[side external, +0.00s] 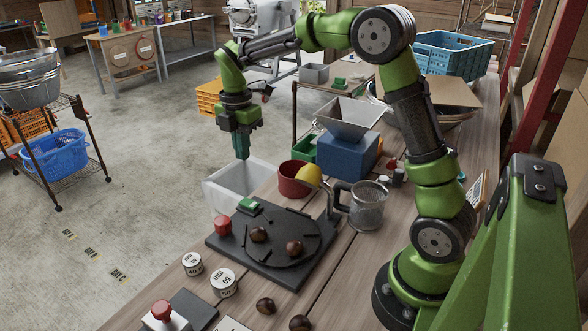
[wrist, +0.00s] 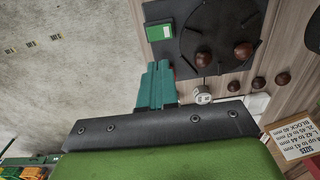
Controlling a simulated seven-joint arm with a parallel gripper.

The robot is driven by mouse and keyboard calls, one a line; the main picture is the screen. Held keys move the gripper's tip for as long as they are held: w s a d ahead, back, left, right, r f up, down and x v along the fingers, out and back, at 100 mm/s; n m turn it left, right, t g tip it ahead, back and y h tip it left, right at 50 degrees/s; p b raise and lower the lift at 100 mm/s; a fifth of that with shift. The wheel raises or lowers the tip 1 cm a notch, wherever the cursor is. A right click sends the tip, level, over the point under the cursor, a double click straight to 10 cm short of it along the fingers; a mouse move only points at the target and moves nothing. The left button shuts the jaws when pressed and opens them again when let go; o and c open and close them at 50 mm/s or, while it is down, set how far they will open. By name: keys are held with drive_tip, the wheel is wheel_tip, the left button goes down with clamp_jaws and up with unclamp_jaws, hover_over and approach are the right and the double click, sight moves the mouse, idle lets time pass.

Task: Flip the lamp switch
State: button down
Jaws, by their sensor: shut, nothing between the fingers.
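My gripper (side external: 242,155) has teal fingers, shut and empty, pointing down above the white bin in the side view. The fingers also show in the wrist view (wrist: 157,85). A yellow lamp-like head (side external: 309,175) on a dark stem stands by the black board (side external: 275,270). A green rectangular block or switch (side external: 248,206) sits on the board's far left corner; it also shows in the wrist view (wrist: 159,32). A red knob (side external: 222,225) stands at the board's left edge. I cannot tell which part is the lamp's switch. My gripper touches none of these.
Chestnuts (side external: 294,247) lie on the board and bench. White tins (side external: 223,283) and a red mushroom button (side external: 162,310) are at the front.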

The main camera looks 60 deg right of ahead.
sight(253, 204)
drive_tip(key=shift+r, duration=0.4)
drive_tip(key=shift+s, duration=0.7)
wheel_tip(253, 204, down, 14)
drive_tip(key=shift+s+f, duration=0.1)
idle(0.4)
drive_tip(key=shift+s+f, duration=0.1)
drive_tip(key=shift+f, duration=0.05)
drive_tip(key=shift+d, duration=0.1)
